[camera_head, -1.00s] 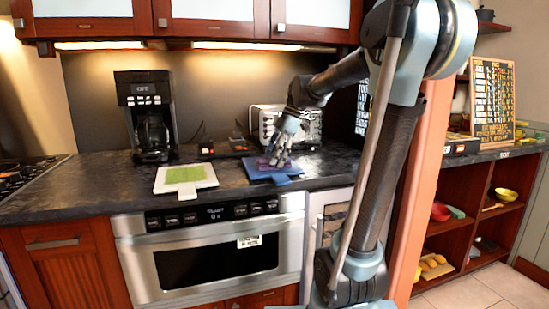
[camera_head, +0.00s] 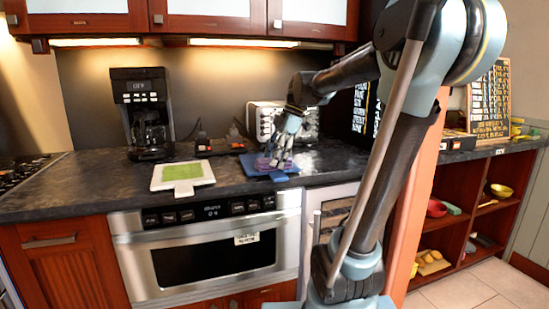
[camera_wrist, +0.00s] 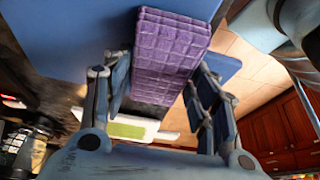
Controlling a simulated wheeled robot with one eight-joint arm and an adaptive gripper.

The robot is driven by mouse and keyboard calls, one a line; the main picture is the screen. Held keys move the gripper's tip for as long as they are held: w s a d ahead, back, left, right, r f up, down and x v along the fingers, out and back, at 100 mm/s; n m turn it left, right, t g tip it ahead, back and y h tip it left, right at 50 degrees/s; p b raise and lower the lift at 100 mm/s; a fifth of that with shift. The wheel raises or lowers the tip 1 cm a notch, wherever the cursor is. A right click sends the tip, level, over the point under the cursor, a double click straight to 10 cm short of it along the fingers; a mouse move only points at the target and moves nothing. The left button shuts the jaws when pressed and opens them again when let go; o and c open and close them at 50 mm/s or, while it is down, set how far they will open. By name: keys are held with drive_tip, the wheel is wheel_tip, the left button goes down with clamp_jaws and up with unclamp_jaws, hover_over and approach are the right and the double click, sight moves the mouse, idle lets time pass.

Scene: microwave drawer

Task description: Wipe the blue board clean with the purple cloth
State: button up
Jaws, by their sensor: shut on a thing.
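The purple cloth (camera_wrist: 170,50) is a folded, quilted block between my gripper's fingers in the wrist view. My gripper (camera_head: 276,160) is shut on it, fingers pointing down at the blue board. The blue board (camera_head: 255,169) lies on the dark counter in front of the toaster; it also fills the upper left of the wrist view (camera_wrist: 75,35). In the head view the cloth (camera_head: 263,164) is low over the board, mostly behind my fingers. I cannot tell whether it touches the board. No marks on the board are clear.
A white board with a green surface (camera_head: 183,174) lies left of the blue board. A coffee maker (camera_head: 146,110) and a toaster (camera_head: 262,118) stand at the back. The counter's front edge and a steel microwave drawer (camera_head: 215,262) are below.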

sight(264, 158)
drive_tip(key=shift+s+a, duration=0.2)
drive_tip(key=shift+a, duration=0.5)
drive_tip(key=shift+s+a, duration=0.2)
drive_tip(key=shift+a, duration=0.5)
drive_tip(key=shift+w+a, duration=0.2)
drive_tip(key=shift+w, duration=0.4)
drive_tip(key=shift+w+a, duration=0.15)
drive_tip(key=shift+w, duration=0.4)
drive_tip(key=shift+w, duration=0.1)
drive_tip(key=shift+w+a, duration=0.45)
drive_tip(key=shift+w, duration=1.65)
drive_tip(key=shift+w+a, duration=0.5)
drive_tip(key=shift+w, duration=1.65)
drive_tip(key=shift+w+a, duration=0.45)
drive_tip(key=shift+w, duration=1.65)
wheel_tip(264, 158, up, 8)
